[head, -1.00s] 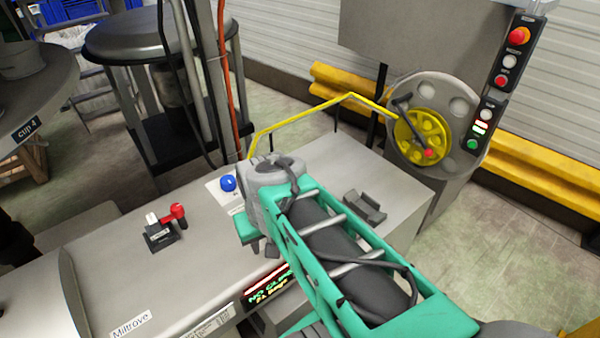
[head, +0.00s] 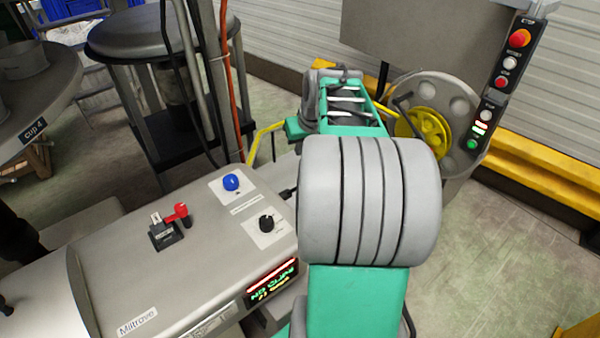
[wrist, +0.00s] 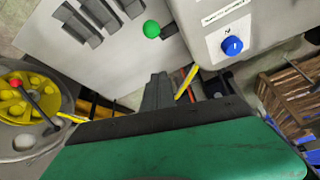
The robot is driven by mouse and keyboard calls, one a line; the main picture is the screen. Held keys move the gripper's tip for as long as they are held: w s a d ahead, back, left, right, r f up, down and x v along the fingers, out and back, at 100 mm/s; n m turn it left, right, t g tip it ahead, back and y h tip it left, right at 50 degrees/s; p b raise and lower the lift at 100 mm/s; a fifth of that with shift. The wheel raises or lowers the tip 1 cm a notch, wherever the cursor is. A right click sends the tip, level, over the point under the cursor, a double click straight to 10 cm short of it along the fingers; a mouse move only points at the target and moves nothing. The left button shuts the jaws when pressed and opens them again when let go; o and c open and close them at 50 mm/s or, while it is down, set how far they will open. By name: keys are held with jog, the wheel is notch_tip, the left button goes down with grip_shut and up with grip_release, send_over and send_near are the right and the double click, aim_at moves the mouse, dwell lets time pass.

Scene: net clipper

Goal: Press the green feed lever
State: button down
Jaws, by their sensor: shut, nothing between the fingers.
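The green feed lever shows in the wrist view as a round green knob (wrist: 151,29) on a short dark stem, beside a pale grey machine surface. My gripper (wrist: 158,78) is in the lower middle of the wrist view. Its dark fingers are together, with nothing between them. The tips are just below the green knob in the picture and look apart from it. In the head view my arm covers the middle, and I cannot make out the green lever or the fingertips there.
A blue knob (head: 231,182), a black knob (head: 266,223) and a red lever (head: 181,211) stand on the machine top. A yellow wheel (head: 430,131) and a button panel (head: 494,117) are at the right. A yellow rod (wrist: 186,83) passes near my fingers.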

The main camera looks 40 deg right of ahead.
notch_tip(320, 180, down, 10)
jog(key=p, duration=0.4)
jog(key=shift+w+r, duration=0.15)
jog(key=shift+r, duration=0.1)
jog(key=shift+a+f, duration=0.1)
